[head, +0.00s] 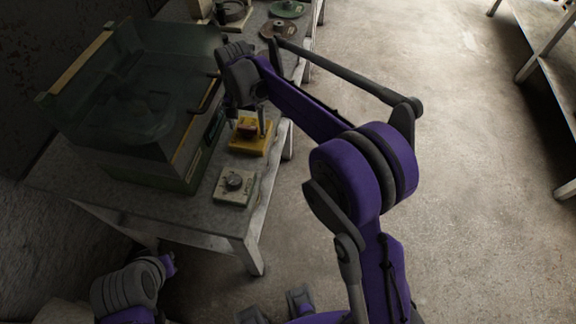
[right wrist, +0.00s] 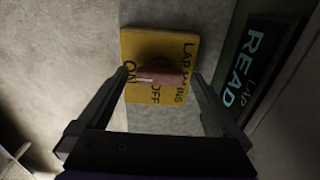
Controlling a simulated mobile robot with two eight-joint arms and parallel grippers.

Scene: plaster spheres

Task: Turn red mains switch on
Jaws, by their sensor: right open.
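The red mains switch (right wrist: 160,74) is a red knob on a yellow plate (right wrist: 133,40) lettered ON, OFF and LAP MAINS. In the head view the yellow plate (head: 248,149) lies on the table beside the green machine, and the red knob (head: 246,130) shows on it, partly covered by my gripper. My right gripper (head: 254,125) points down over the switch. In the right wrist view its open fingers (right wrist: 162,80) stand on either side of the red knob; I cannot tell whether they touch it. My left arm (head: 135,285) shows at the lower left, its fingers not clear.
A green machine with a clear cover (head: 140,100) stands left of the switch on the grey table (head: 165,205). A white plate with a dark knob (head: 234,185) lies nearer the front. A lettered panel (right wrist: 262,60) is beside the switch. Round parts (head: 285,9) lie at the back.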

